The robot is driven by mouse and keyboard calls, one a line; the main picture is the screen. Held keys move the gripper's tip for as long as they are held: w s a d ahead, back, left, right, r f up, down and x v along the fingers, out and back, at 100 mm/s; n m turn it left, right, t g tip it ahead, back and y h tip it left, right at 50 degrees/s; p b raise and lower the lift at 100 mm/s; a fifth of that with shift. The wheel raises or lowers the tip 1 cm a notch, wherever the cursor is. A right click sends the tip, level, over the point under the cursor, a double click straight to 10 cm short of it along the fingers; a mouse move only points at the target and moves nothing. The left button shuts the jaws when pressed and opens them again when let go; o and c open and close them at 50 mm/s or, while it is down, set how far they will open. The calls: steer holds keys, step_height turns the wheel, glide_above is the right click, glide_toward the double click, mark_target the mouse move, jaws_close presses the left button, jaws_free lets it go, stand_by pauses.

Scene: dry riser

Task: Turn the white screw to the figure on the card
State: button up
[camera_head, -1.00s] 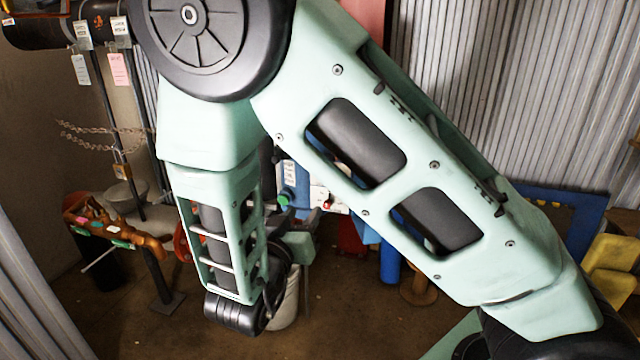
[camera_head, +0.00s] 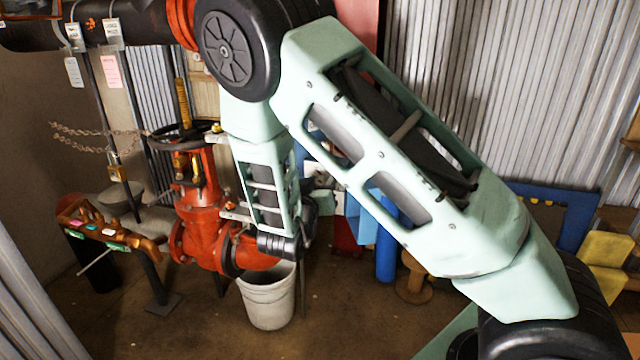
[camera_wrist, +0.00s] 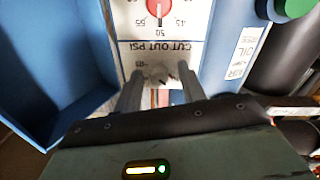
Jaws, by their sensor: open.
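In the wrist view my gripper (camera_wrist: 160,69) is open, its two grey fingers pointing at a white panel in a blue box. A small pale, whitish screw head (camera_wrist: 158,76) shows between the fingertips; I cannot tell whether they touch it. The white panel (camera_wrist: 130,29) carries upside-down print reading "CUT OUT PSI". Beyond it is a red dial (camera_wrist: 158,8) with figures 45, 50 and 55 around it. Which card gives the figure is unclear. In the head view my arm hides the fingers and most of the panel.
The blue box wall (camera_wrist: 60,75) stands close on the left. A green knob (camera_wrist: 296,6) and a dark cylinder are at right.

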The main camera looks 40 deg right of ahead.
jaws_close()
steer(key=shift+m+b, duration=0.3)
steer(key=shift+b, duration=0.05)
steer(key=m+b, duration=0.8)
steer(key=m, duration=0.1)
steer(key=shift+f+y, duration=0.1)
steer(key=shift+y, duration=0.2)
stand_by(0.5)
jaws_free()
